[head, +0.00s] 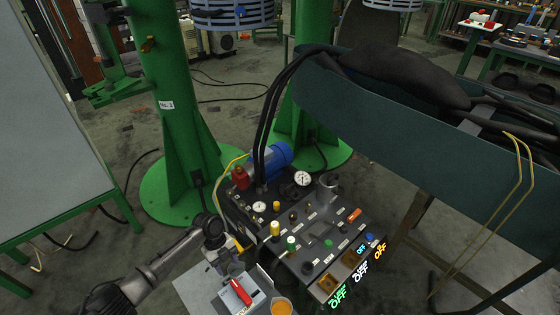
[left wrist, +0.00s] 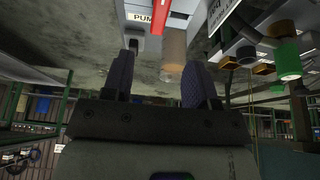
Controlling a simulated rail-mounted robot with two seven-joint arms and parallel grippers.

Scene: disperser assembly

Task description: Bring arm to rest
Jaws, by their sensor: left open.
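My left arm (head: 165,265) comes in from the lower left of the head view and bends down at its wrist. My left gripper (head: 229,262) is beside the front left corner of the control panel, close to a grey box with a red handle (head: 240,291). In the left wrist view the two dark fingers of the gripper (left wrist: 161,80) stand apart with nothing held between them. The red handle (left wrist: 156,14) and a label starting "PUM" show beyond the fingertips. My right gripper is in neither view.
The control panel (head: 318,255) carries knobs, gauges and lit OFF signs. An orange-topped cup (head: 282,307) stands near the box. Green columns (head: 165,110) rise behind. A dark green trough (head: 390,130) with black hoses is at right, a green-framed table (head: 50,120) at left.

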